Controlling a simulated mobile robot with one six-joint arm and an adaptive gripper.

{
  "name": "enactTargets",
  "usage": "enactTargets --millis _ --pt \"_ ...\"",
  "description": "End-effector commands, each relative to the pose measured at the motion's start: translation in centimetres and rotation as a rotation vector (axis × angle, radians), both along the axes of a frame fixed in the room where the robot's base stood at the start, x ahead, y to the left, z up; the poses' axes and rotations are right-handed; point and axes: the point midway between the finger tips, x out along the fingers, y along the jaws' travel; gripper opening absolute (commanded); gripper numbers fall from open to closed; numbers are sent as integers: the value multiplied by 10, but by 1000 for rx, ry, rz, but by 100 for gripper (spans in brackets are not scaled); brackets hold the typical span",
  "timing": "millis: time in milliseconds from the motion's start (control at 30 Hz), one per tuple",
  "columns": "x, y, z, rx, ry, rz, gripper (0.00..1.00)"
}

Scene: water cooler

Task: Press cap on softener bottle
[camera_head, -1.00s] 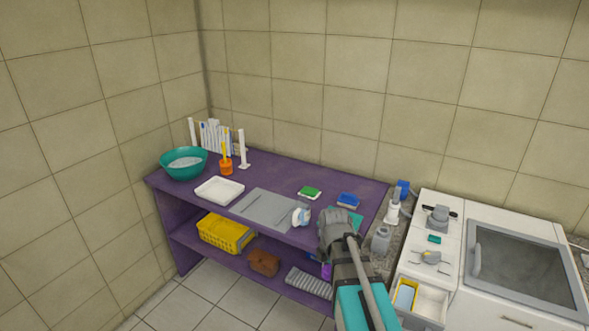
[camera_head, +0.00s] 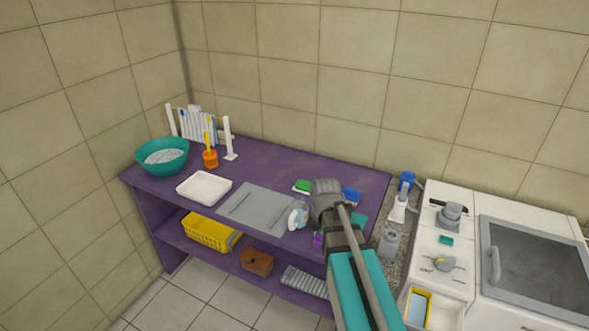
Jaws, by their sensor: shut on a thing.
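My gripper (camera_head: 325,194) is above the right part of the purple table, seen from behind. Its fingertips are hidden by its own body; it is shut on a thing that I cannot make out. A small white and blue bottle-like item (camera_head: 297,217) stands close to the left of my gripper, at the right edge of the grey mat. A small purple item (camera_head: 318,240) shows below my gripper near the table's front edge, partly covered by my arm. I cannot tell which of these is the softener bottle, and no cap can be made out.
The purple table (camera_head: 290,165) also bears a grey mat (camera_head: 255,205), white tray (camera_head: 204,176), teal bowl (camera_head: 163,143) and orange cup (camera_head: 210,159). A yellow basket (camera_head: 207,232) is on the lower shelf. A grey bottle (camera_head: 389,243) and white counter (camera_head: 455,215) are to the right.

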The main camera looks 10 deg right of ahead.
Motion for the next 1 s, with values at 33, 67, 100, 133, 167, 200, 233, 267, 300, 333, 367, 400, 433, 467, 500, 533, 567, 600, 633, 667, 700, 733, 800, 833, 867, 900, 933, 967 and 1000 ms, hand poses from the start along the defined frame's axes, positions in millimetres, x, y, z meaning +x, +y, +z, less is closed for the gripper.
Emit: enactTargets --millis 33,67,100,133,167,200,233,267,300,333,367,400,433,467,500,533,567,600,633,667,700,733,800,833,867,900,933,967,1000 --pt "0 2 0 0 0 3 31" --pt "0 2 0 0 0 5 31" --pt "0 3 0 0 0 7 31" --pt "0 4 0 0 0 8 31" --pt "0 5 0 0 0 10 31" --pt "0 6 0 0 0 11 31" --pt "0 6 0 0 0 13 31" --pt "0 7 0 0 0 14 31" --pt "0 7 0 0 0 15 31" --pt "0 8 0 0 0 15 31" --pt "0 8 0 0 0 16 31" --pt "0 8 0 0 0 17 31" --pt "0 9 0 0 0 17 31" --pt "1 9 0 0 0 17 31" --pt "1 9 1 0 0 18 31" --pt "3 9 1 0 0 20 31" --pt "4 9 2 0 0 22 31" --pt "7 9 3 0 -1 26 31" --pt "11 9 5 0 -1 30 31" --pt "15 10 7 0 -1 35 31" --pt "21 10 10 2 -2 43 31" --pt "27 10 12 2 -3 51 31" --pt "43 11 20 3 -4 74 31" --pt "51 11 23 4 -5 85 31" --pt "60 12 27 4 -6 97 31" --pt "72 13 32 4 -7 116 31" --pt "82 14 37 6 -8 130 31" --pt "92 14 41 6 -9 146 31" --pt "106 15 47 7 -11 166 31"
